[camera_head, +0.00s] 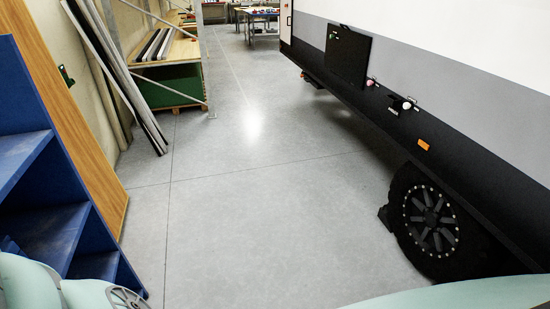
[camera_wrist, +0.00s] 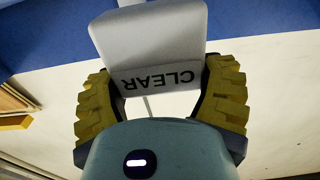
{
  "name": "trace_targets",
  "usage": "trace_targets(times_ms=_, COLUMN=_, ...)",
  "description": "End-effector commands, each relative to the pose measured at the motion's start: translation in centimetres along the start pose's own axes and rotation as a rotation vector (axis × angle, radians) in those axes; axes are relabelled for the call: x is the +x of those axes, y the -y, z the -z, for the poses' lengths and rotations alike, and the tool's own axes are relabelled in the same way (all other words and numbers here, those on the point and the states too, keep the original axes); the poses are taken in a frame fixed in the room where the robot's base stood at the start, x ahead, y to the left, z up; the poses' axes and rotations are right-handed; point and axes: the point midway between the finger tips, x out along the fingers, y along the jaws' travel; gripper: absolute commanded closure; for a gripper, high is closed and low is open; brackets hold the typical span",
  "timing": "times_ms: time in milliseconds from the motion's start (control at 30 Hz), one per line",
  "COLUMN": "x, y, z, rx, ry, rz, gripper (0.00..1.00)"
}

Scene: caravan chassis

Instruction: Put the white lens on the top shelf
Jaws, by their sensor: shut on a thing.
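My gripper (camera_wrist: 163,82) has ribbed yellow fingers and is shut on the white lens (camera_wrist: 155,40), a pale block-like piece with the word CLEAR showing upside down on its near face. The lens is between the two fingers, and its far end runs to the top of the wrist view. A blue surface (camera_wrist: 258,25) lies behind it; I cannot tell how far. In the head view a blue shelf unit (camera_head: 52,238) stands at the left edge, with several boards. Neither the gripper nor the lens can be made out in the head view.
A wooden panel (camera_head: 75,90) leans beside the blue unit. Long bars (camera_head: 125,85) lean on the wall beyond, near a rack (camera_head: 170,50). The caravan (camera_head: 440,90) with its black wheel (camera_head: 432,220) lines the right. The grey floor (camera_head: 250,190) between is clear.

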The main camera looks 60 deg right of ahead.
Motion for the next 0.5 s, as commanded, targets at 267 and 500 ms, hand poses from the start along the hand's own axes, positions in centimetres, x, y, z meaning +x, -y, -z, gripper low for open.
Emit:
trace_targets(times_ms=267, x=1.9, y=-1.8, z=-0.1, rx=-0.001, ry=-0.005, rz=-0.008, gripper=0.63)
trace_targets(times_ms=500, x=3.7, y=-3.4, z=-0.1, rx=-0.002, ry=-0.005, rz=-0.007, gripper=0.63)
